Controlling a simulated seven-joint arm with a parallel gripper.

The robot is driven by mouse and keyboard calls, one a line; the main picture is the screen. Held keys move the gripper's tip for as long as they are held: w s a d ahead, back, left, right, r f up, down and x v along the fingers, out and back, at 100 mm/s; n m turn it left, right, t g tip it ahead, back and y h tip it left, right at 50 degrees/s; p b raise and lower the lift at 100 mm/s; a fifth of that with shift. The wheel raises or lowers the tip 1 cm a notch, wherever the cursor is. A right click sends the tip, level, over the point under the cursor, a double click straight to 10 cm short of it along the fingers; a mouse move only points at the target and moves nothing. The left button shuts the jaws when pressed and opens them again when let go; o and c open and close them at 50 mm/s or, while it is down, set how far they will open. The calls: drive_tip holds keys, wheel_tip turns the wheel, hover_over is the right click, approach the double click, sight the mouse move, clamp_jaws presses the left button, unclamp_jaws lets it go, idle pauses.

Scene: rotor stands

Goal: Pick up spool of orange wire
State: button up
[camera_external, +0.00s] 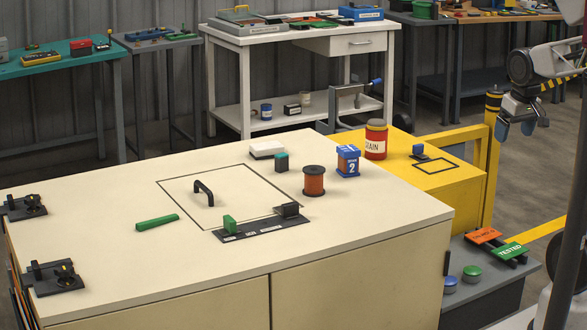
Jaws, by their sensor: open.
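The spool of orange wire (314,182) stands upright on the cream bench top, right of the black outlined square. It has dark end flanges and orange winding between them. My gripper (515,126) is at the upper right, high above the floor beyond the yellow cabinet. It is open and empty, with blue-grey fingertips pointing down, far from the spool.
A black handle (204,192) rises inside the outline.

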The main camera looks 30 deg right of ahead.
drive_tip(key=shift+c, duration=0.5)
drive_tip(key=w+a+f+m+y, duration=0.2)
drive_tip(key=w+a+m+y, duration=0.7)
drive_tip(key=w+a, duration=0.5)
drive_tip(key=w+a+f+m+y, duration=0.3)
drive_tip(key=w+a+m+y, duration=0.5)
drive_tip(key=a, duration=1)
drive_tip(key=w+m, duration=0.3)
drive_tip(key=w, duration=0.3)
drive_tip(key=shift+t+y, duration=0.4)
drive_tip(key=shift+f, duration=0.1)
